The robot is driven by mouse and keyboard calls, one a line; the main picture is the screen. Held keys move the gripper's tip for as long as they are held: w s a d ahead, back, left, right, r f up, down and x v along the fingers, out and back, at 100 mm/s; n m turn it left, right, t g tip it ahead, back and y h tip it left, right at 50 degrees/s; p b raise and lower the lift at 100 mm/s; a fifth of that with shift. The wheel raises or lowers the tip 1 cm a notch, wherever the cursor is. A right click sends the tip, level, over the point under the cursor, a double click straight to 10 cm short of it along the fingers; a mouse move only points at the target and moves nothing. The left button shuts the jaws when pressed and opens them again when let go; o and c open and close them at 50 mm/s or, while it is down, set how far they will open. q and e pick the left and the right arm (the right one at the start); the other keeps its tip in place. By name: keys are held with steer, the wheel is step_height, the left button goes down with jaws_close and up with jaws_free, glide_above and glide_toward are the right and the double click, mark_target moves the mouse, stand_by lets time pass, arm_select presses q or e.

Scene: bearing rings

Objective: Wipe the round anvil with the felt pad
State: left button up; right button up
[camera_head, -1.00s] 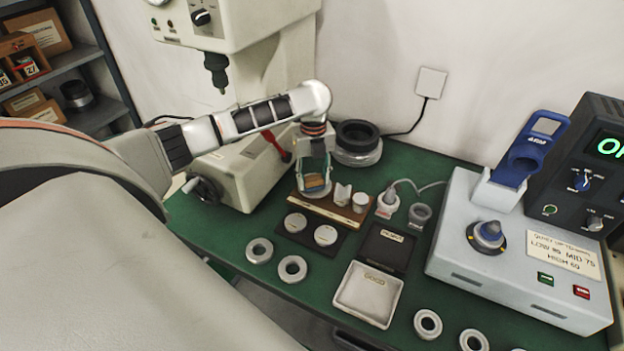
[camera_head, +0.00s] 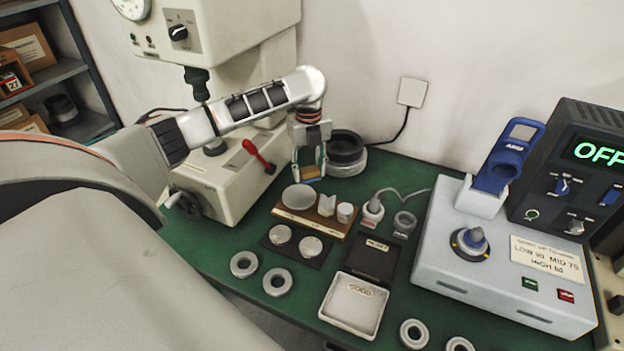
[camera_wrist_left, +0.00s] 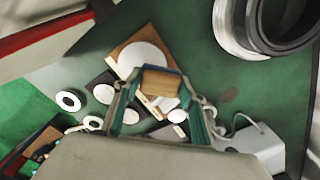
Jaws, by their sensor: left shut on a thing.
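The round anvil (camera_head: 298,197) is a wide, pale flat disc at the left end of a wooden rack (camera_head: 290,215). It also shows in the left wrist view (camera_wrist_left: 143,57), with its top uncovered. My left gripper (camera_head: 309,172) is above and behind the rack, slightly right of the disc and apart from it. It is shut on the felt pad, whose wood-coloured block (camera_wrist_left: 160,83) shows between the fingers in the left wrist view. The pad's felt face is hard to make out. My right gripper is not in view.
A V-notched piece (camera_head: 327,204) and a small cylinder (camera_head: 345,212) share the rack. A dark-topped ring (camera_head: 347,150) stands behind my gripper. The tester (camera_head: 232,170) with its red lever is to the left. Trays, loose rings and a control box (camera_head: 500,262) fill the front and right.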

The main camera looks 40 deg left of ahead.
arm_select(q)
step_height(320, 180, up, 3)
steer(key=shift+f, duration=0.2)
steer(key=shift+r, duration=0.25)
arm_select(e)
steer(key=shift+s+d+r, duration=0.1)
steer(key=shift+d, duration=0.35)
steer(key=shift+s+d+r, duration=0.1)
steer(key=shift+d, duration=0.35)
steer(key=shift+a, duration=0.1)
